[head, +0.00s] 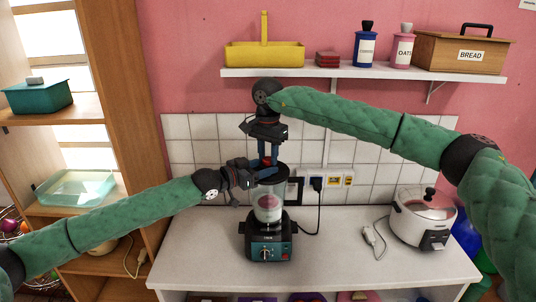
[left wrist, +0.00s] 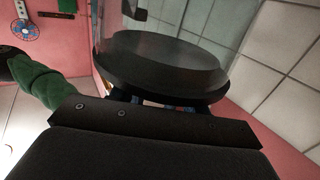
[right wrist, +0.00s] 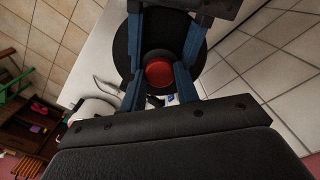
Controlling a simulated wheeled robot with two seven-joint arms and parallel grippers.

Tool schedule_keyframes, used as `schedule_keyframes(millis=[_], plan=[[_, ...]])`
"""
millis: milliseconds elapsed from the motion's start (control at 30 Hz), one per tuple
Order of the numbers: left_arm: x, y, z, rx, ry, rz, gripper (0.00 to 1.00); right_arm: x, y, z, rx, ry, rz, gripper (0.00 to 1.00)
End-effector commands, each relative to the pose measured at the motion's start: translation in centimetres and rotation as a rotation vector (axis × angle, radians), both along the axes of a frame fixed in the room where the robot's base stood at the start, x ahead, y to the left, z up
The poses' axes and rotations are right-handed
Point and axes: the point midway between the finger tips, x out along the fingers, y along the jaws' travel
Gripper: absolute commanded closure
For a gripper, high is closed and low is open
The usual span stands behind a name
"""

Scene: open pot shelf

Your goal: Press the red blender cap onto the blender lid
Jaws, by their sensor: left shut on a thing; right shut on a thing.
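The blender (head: 268,215) stands upright on the counter, with a clear jar on a dark base and something pale and pink inside. My left gripper (head: 264,174) is at the jar's top, shut on the black blender lid, a wide disc in the left wrist view (left wrist: 165,62). My right gripper (head: 267,156) points down from above. Its blue fingers are shut on the red blender cap, which shows between them in the right wrist view (right wrist: 159,73). The cap is over the middle of the lid (right wrist: 126,45). I cannot tell whether it is seated or just above.
A white rice cooker (head: 424,217) stands at the right of the counter (head: 345,250). A wall shelf (head: 360,73) with a yellow basket (head: 264,54), canisters and a bread box (head: 460,53) is above. Wooden shelving (head: 130,120) is at left. The blender's cord runs to a wall socket.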

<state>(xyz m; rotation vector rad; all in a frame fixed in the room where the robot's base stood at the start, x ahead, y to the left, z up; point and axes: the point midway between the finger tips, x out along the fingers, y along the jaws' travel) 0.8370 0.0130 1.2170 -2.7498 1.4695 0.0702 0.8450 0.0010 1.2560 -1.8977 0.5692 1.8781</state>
Motion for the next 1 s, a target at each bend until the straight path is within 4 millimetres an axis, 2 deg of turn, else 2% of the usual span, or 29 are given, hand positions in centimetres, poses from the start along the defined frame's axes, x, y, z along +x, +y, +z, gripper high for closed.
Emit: schedule_keyframes(millis=[833,867,900,1000], plan=[[-0.1,-0.1,0.3,-0.004,-0.005,-0.003,0.95,-0.1,-0.1,-1.3,-0.005,0.008,0.0,0.9],[-0.1,-0.1,0.3,-0.004,-0.005,-0.003,0.94,-0.1,-0.1,-1.3,-0.006,0.009,0.0,0.65],[-0.1,-0.1,0.3,-0.003,-0.006,-0.003,0.94,-0.1,-0.1,-1.4,-0.006,0.009,-0.001,0.62],[-0.1,-0.1,0.3,-0.004,-0.006,-0.003,0.94,-0.1,-0.1,-1.4,-0.007,0.009,-0.001,0.62]])
